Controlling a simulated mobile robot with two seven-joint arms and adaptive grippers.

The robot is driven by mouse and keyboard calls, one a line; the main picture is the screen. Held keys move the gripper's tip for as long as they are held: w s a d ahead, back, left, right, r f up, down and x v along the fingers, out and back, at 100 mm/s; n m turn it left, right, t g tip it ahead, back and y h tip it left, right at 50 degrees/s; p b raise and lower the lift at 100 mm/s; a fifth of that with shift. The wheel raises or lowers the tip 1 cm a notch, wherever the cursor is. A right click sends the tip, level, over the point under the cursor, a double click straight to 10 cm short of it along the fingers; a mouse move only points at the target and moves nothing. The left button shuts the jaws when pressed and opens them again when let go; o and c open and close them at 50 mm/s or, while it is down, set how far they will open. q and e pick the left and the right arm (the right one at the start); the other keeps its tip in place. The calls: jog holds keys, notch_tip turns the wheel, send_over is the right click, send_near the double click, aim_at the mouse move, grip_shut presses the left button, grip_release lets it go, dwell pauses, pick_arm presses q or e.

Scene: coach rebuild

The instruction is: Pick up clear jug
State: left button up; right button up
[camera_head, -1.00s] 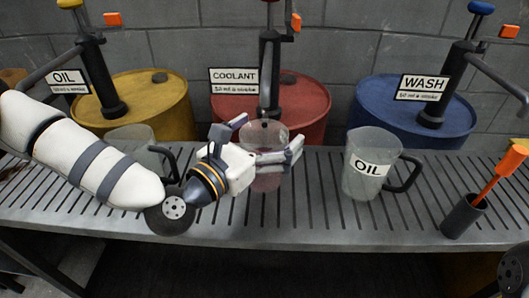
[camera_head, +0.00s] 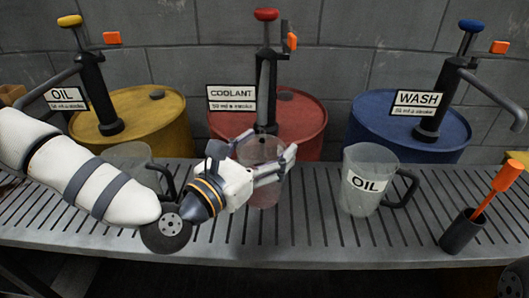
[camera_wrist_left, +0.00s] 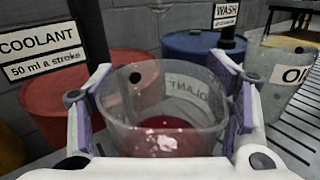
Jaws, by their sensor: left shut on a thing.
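A clear jug (camera_head: 262,149) stands upright on the slatted bench in front of the red drum, partly hidden by my left gripper (camera_head: 268,165). In the left wrist view the jug (camera_wrist_left: 165,115) sits between the two fingers, which are shut on its sides. Its label reads mirrored through the wall, ending in "OLANT", and red shows at its bottom. I cannot tell whether its base touches the bench. A second clear jug (camera_head: 372,160) marked OIL stands to the right, and a third clear jug (camera_head: 127,156) is partly behind my left arm. My right gripper is not in view.
The slatted bench (camera_head: 310,235) runs across the view. Behind it stand yellow (camera_head: 165,120), red (camera_head: 312,115) and blue (camera_head: 375,115) drums with pumps. A dark cup (camera_head: 462,232) holds an orange-handled tool (camera_head: 500,185) at right.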

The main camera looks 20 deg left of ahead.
aim_at(246, 166)
pick_arm(q)
jog(key=s+r, duration=0.1)
jog(key=s+a+r, duration=0.1)
jog(key=s, duration=0.1)
jog(key=s+r, duration=0.1)
jog(key=s, duration=0.1)
jog(key=shift+a, duration=0.4)
jog(key=p+v, duration=0.6)
jog(key=v, duration=0.6)
jog(key=shift+s+p, duration=0.25)
jog(key=shift+p, duration=0.1)
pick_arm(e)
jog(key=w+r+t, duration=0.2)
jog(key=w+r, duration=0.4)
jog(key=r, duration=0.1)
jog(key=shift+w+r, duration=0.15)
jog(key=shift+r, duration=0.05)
